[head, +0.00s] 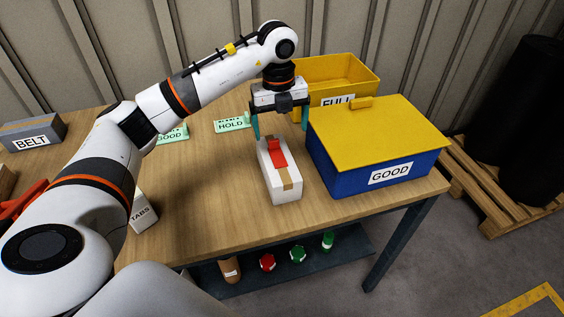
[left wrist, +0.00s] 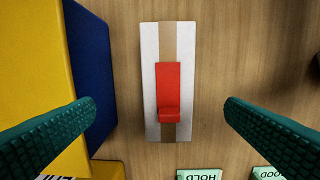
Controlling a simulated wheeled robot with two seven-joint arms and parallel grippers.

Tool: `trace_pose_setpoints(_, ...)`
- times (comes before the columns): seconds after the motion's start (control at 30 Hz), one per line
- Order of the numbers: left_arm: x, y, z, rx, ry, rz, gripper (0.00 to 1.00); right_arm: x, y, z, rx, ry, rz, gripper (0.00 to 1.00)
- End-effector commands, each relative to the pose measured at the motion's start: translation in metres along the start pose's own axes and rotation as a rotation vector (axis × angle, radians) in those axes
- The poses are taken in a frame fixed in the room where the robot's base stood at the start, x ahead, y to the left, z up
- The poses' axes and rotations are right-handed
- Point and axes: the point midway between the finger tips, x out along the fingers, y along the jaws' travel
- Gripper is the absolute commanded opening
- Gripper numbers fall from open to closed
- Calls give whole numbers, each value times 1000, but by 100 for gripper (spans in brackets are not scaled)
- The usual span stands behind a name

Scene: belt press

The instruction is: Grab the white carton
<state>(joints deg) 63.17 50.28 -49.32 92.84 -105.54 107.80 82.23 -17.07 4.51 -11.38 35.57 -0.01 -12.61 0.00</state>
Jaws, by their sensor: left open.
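The white carton (head: 284,187) lies on the wooden table, left of the blue box. It has a brown tape strip along its top and a red piece on that strip. In the left wrist view the carton (left wrist: 150,60) is upright in the picture, between the fingers but farther off. My left gripper (head: 279,128) is above the carton's far end, fingers pointing down. In the left wrist view its two green fingers (left wrist: 160,115) are wide apart with nothing between them. My right gripper is not in view.
A blue box (head: 340,165) labelled GOOD with a yellow lid (head: 380,125) stands close right of the carton. A yellow bin (head: 345,72) labelled FULL is behind. The table front (head: 220,220) is clear.

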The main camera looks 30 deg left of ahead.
Motion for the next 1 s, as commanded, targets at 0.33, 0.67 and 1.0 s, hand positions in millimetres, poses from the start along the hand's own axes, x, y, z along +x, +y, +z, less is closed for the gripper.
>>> trace_pose_setpoints(0.33, 44, -10, -6, -27, 16, -37, 94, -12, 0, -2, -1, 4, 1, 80)
trace_pose_setpoints(0.67, 74, -11, -5, -24, 15, -34, 94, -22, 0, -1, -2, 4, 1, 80)
trace_pose_setpoints(1.0, 115, -12, -4, -23, 17, -31, 94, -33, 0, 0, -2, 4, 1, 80)
